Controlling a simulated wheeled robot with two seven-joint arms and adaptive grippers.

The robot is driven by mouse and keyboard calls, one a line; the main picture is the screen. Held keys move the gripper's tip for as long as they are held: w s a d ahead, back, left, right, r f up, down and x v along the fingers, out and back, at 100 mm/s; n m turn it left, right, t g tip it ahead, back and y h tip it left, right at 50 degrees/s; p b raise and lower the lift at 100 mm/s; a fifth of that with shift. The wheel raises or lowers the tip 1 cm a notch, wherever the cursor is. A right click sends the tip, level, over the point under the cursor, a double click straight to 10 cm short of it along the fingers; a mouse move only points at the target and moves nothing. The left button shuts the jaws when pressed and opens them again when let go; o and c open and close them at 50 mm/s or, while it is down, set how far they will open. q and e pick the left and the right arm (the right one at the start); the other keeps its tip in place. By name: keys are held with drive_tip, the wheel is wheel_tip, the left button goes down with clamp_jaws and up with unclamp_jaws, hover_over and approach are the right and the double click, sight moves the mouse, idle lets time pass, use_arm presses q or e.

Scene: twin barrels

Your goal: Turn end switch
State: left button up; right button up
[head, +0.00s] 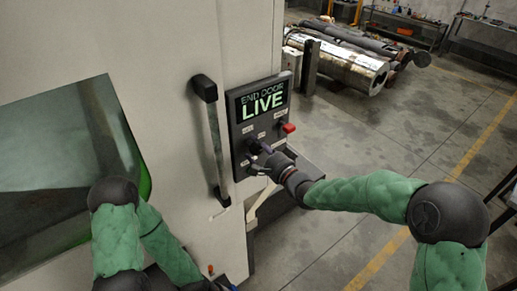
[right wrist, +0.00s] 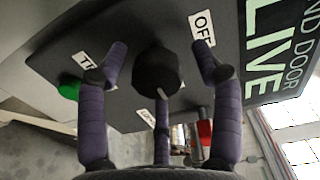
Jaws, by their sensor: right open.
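The end switch is a dark rotary knob (right wrist: 157,72) on the black control panel (head: 237,113), with a pale line near its lower edge. Labels sit around it; one reads OFF. The panel display (head: 263,101) reads END DOOR LIVE. My right gripper (head: 258,160) is at the panel and hides most of the knob in the head view. In the right wrist view, its purple fingers (right wrist: 160,62) are open, spread either side of the knob with a third finger below; I cannot tell whether they touch it. My left gripper is cut off at the bottom edge of the head view, its jaws unclear.
A red control (head: 288,128) sticks out at the panel's right; a green button (right wrist: 69,91) shows in the wrist view. A vertical door handle (head: 214,140) stands left of the panel. Metal cylinders (head: 335,63) lie behind. Open floor (head: 400,135) is to the right.

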drive_tip(key=v, duration=1.2)
idle(0.3)
